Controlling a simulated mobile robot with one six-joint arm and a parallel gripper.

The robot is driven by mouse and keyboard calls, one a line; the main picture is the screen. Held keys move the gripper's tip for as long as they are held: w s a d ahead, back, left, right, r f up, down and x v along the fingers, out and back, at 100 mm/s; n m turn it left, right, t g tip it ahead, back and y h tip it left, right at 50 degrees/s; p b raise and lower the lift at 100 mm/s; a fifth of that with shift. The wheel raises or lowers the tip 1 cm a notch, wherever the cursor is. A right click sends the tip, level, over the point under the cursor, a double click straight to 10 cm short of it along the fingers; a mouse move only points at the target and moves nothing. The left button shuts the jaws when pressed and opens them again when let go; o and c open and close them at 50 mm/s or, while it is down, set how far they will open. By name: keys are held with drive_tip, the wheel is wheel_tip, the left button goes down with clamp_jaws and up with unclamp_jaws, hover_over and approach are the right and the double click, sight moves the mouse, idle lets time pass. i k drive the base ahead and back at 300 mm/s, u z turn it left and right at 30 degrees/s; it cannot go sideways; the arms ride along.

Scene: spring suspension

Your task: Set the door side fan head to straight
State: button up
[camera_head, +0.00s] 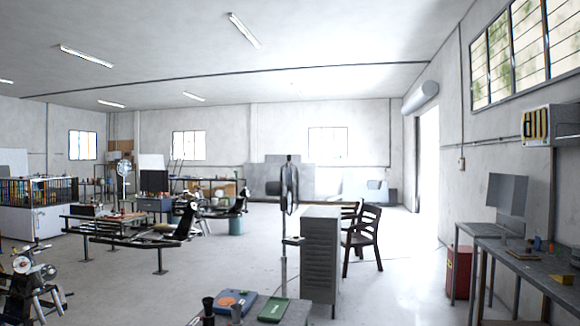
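A dark pedestal fan head (289,186) is in the middle of the camera_head view, on the side nearer the bright doorway (428,165). It shows almost edge-on as a narrow dark shape, so its cage face is mostly hidden. Its thin pale pole (284,262) runs down behind the front table. A second, smaller fan (124,170) stands farther back at the left and shows its round face. My gripper is not in view.
A grey drawer cabinet (321,258) stands just right of the fan pole, with wooden chairs (362,240) behind it. A table (292,314) with coloured items is in front. Workbenches (545,268) line the right wall. Open floor lies between cabinet and right benches.

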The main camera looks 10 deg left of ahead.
sight(274, 188)
drive_tip(key=z, duration=0.25)
drive_tip(key=i, duration=4.45)
